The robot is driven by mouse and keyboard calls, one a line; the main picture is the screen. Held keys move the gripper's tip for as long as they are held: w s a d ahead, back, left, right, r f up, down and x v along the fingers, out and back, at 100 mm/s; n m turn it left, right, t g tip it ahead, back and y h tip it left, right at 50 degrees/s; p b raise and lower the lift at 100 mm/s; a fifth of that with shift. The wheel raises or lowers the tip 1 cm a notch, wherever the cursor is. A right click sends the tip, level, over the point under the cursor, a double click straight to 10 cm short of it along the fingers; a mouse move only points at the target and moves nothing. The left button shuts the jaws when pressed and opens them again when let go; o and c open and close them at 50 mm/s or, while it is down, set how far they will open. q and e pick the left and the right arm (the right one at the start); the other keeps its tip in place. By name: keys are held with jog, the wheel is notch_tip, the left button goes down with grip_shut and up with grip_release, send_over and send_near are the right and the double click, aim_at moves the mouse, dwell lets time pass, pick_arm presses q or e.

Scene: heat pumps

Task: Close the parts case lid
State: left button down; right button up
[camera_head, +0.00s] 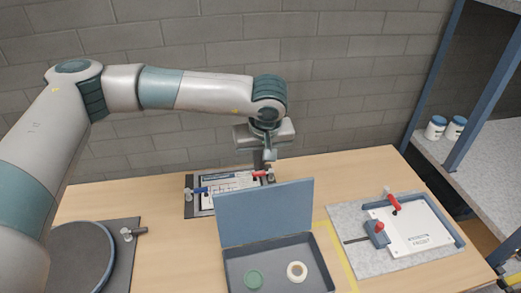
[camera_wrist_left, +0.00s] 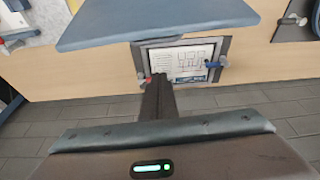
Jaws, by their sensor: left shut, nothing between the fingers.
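The parts case (camera_head: 229,272) is an open grey tray at the front middle of the table. Its blue-grey lid (camera_head: 264,212) stands nearly upright at the case's back edge. A green ring (camera_head: 253,278) and a white-and-tan roll (camera_head: 297,271) lie inside. My left gripper (camera_head: 264,166) points down behind and above the lid, shut and empty, apart from the lid as far as I can tell. In the left wrist view the lid (camera_wrist_left: 155,24) crosses the top, beyond the closed fingers (camera_wrist_left: 157,84). My right gripper is not in view.
A framed diagram board (camera_head: 228,182) with blue and red clamps lies behind the lid. A white plate in a fixture (camera_head: 412,226) is at right, with red-handled clamps. A dark round plate (camera_head: 72,262) is at left. White jars (camera_head: 435,128) stand on a side shelf.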

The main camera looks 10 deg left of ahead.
aim_at(264, 209)
pick_arm(q)
jog(key=s+f+p, duration=0.1)
jog(key=f+p, duration=0.1)
jog(key=s+d+f+p, duration=0.1)
jog(key=f+p, duration=0.1)
jog(key=shift+s+d, duration=0.1)
jog(key=shift+s, duration=0.1)
dwell(0.6)
